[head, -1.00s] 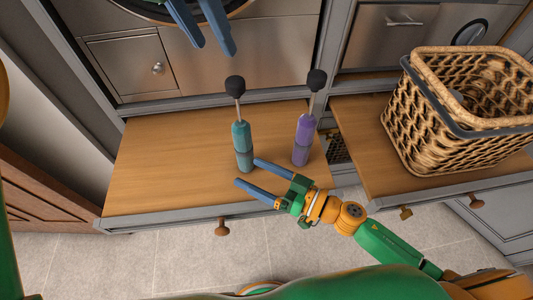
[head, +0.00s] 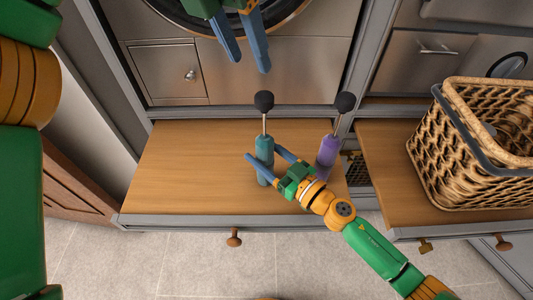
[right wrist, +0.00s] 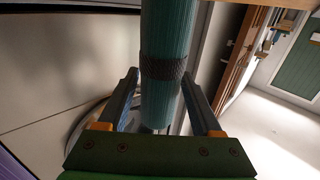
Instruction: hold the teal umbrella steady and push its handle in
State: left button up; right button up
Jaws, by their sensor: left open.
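The teal umbrella (head: 264,144) stands upright on the wooden bench shelf, its thin metal shaft extended and its dark round handle (head: 264,100) on top. My right gripper (head: 263,153) is low, with its fingers on either side of the umbrella's body. In the right wrist view the teal umbrella (right wrist: 168,30), with a dark band, runs between the two fingers, and gaps show beside it. My left gripper (head: 249,66) is open and empty, above and behind the handle.
A purple umbrella (head: 327,151) with a dark knob stands close to the right of the teal one. A wicker basket (head: 440,160) sits on the shelf at the right. The left part of the wooden shelf (head: 190,160) is clear.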

grip_shut()
pick_arm(q)
jog(key=shift+o, duration=1.8)
jog(key=shift+f+h, duration=0.1)
jog(key=shift+h, duration=0.2)
pick_arm(e)
jog(key=shift+w, duration=0.1)
pick_arm(q)
jog(key=m+h, duration=0.8)
jog(key=h, duration=0.7)
send_near(264, 104)
jog(key=w+d, duration=0.1)
jog(key=d, duration=0.1)
jog(key=t, duration=0.1)
jog(key=x, duration=1.1)
jog(key=shift+w+f+y, duration=0.3)
jog(key=shift+w+f, duration=0.1)
jog(key=shift+f, duration=0.15)
grip_shut()
